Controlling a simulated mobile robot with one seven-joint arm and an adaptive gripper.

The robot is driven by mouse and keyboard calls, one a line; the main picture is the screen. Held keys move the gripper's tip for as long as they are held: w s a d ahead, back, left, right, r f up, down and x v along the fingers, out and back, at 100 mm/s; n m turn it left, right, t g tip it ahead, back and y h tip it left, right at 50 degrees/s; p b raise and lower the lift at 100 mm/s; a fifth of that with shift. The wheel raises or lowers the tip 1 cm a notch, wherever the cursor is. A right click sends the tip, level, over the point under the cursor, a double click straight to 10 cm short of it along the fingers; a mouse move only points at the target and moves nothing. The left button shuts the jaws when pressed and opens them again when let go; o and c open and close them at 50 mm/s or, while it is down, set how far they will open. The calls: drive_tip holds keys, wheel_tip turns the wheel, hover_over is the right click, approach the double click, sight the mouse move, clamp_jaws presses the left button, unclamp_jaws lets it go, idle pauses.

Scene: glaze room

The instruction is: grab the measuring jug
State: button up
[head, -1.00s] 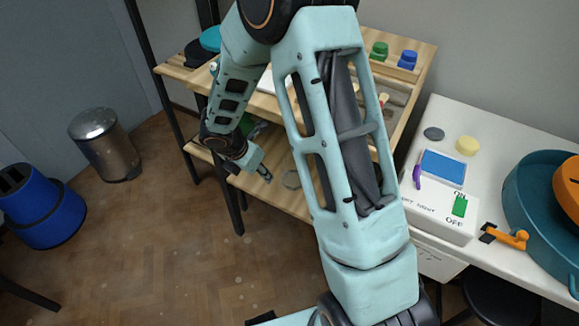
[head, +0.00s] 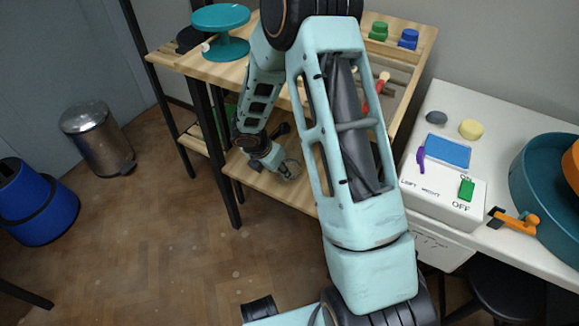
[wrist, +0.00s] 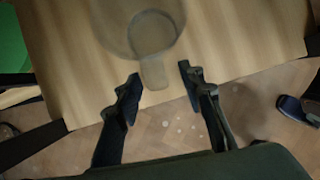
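The measuring jug (wrist: 140,35) is a clear, see-through vessel on the lower wooden shelf. In the wrist view it is at the top, with its handle (wrist: 154,74) pointing toward my gripper. In the head view the jug (head: 291,170) shows faintly beside my gripper (head: 279,168). My gripper is open in the wrist view (wrist: 158,82), its two fingers on either side of the handle's end. I cannot tell whether either finger touches it. Part of the jug's top is cut off by the wrist view's edge.
A teal banding wheel (head: 222,45) stands on the upper shelf (head: 222,72) above my gripper. A green thing (wrist: 12,40) is at the left of the lower shelf (wrist: 245,45). A table leg (head: 222,165) stands near the front. The floor (head: 130,240) in front is clear.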

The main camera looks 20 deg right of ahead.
drive_tip(key=shift+w+f, duration=0.15)
drive_tip(key=shift+f, duration=0.2)
clamp_jaws()
drive_tip(key=shift+r, duration=0.2)
drive_tip(key=shift+r+p, duration=1.05)
drive_tip(key=shift+r, duration=0.6)
drive_tip(key=s+a, duration=1.1)
drive_tip(key=a, duration=0.2)
drive_tip(key=shift+s+a, duration=0.25)
drive_tip(key=shift+s, duration=0.05)
